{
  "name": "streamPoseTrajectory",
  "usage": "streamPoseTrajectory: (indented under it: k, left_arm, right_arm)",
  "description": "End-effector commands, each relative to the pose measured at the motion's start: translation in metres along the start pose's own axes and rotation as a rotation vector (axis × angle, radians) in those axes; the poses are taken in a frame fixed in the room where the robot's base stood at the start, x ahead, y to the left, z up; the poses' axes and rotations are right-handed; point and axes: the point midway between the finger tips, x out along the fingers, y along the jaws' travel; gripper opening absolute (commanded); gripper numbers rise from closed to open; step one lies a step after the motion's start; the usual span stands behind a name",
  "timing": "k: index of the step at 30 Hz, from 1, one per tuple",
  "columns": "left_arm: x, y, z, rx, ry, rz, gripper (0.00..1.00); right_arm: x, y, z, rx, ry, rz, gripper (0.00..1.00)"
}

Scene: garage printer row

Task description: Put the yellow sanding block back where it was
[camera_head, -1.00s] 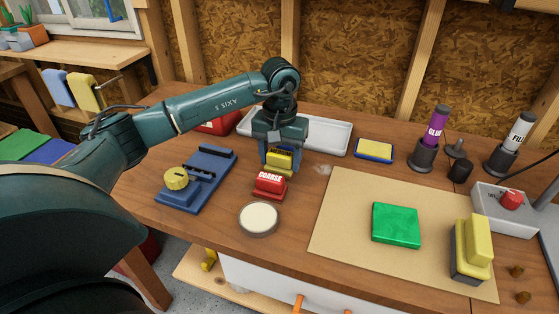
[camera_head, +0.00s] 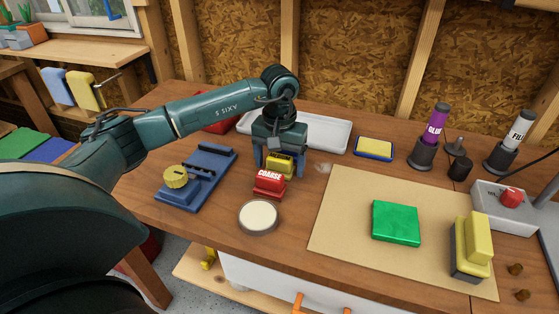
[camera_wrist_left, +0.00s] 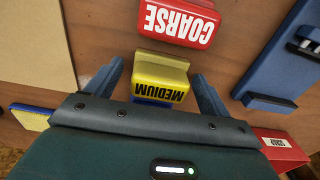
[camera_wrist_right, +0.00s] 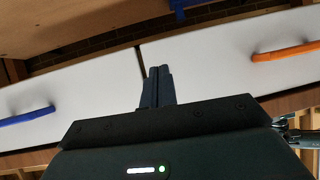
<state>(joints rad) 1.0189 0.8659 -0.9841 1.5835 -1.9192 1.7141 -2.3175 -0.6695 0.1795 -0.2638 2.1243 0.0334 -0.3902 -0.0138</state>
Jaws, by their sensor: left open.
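The yellow sanding block (camera_head: 281,163), marked MEDIUM, stands on the bench just behind the red COARSE block (camera_head: 269,186). In the left wrist view, the yellow block (camera_wrist_left: 160,78) sits between the fingers, with a gap on each side and some blue showing at its lower edge. My left gripper (camera_head: 280,173) is open around it, one finger on either side. The COARSE block (camera_wrist_left: 180,20) lies just beyond the fingertips. My right gripper (camera_wrist_right: 158,75) has its fingers together and empty, in front of white drawer fronts.
A grey tray (camera_head: 325,135) and a yellow-blue pad (camera_head: 374,149) lie behind. A mat (camera_head: 345,215) at right bears a green block (camera_head: 396,223) and a yellow-grey block (camera_head: 472,245).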

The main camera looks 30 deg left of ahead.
Motion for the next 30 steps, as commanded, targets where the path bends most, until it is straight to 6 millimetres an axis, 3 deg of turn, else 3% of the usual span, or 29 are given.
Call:
streamPoseTrajectory:
  k: [5,18,24,30]
  left_arm:
    - [-0.016,0.000,-0.001,0.000,0.005,0.002,0.81]
    - [-0.105,0.000,-0.001,0.000,0.004,0.001,0.81]
    - [-0.121,0.000,0.000,0.000,0.000,0.001,0.81]
    - [-0.123,0.000,0.000,0.000,0.000,0.001,0.81]
  right_arm:
    - [0.000,0.000,0.001,-0.004,-0.003,0.001,0.00]
    - [0.004,-0.002,0.009,0.003,-0.002,-0.010,0.00]
    - [0.004,-0.001,0.006,0.005,0.004,-0.010,0.00]
    - [0.004,-0.001,0.006,0.006,0.004,-0.009,0.00]
